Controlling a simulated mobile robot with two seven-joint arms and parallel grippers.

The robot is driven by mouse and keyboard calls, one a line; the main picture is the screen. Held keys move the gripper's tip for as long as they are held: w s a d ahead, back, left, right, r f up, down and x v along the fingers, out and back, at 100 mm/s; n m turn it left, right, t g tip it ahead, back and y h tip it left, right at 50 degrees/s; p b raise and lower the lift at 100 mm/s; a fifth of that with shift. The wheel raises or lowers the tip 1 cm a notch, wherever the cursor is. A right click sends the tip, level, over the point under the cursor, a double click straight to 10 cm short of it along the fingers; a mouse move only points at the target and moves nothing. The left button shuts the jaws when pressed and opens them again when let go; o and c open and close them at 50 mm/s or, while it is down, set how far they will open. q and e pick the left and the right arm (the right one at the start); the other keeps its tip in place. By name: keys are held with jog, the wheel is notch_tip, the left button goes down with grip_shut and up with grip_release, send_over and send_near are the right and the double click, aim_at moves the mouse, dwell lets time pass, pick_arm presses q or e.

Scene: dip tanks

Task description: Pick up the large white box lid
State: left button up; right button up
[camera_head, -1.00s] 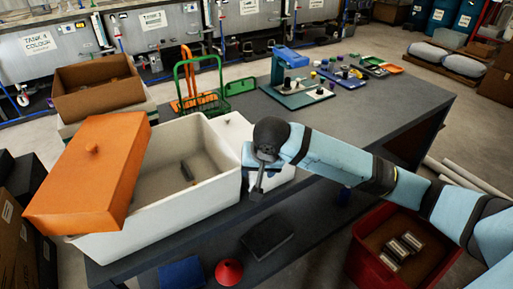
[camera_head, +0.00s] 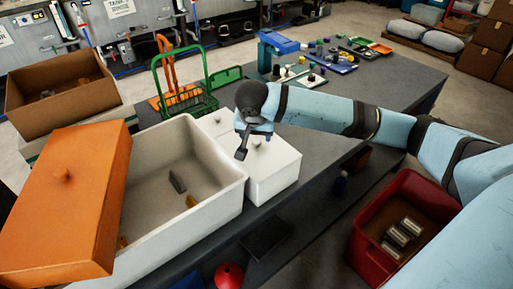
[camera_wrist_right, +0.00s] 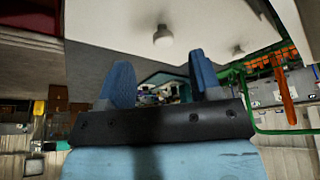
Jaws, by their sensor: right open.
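A white lid with a small knob (camera_head: 270,160) covers a white box beside the large open white bin; the knob also shows in the right wrist view (camera_wrist_right: 163,36). A smaller white lid (camera_head: 214,124) with its own knob lies just behind it. My right gripper (camera_head: 241,154) points down over the front white lid, close to its knob. In the right wrist view its two blue fingers (camera_wrist_right: 160,75) are apart with nothing between them. Whether the fingers touch the lid cannot be told. My left gripper is not in view.
The large open white bin (camera_head: 222,192) holds a few small parts. A tilted orange lid (camera_head: 68,205) rests across its left side. A green wire basket (camera_head: 187,103) stands behind. A red crate (camera_head: 362,240) sits low at right.

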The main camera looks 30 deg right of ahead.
aim_at(257, 141)
jog(key=x, duration=0.4)
jog(key=w+x, duration=0.1)
jog(key=x, duration=0.1)
jog(key=shift+d+f, duration=0.1)
jog(key=shift+d, duration=0.25)
jog(key=c, duration=1)
grip_shut()
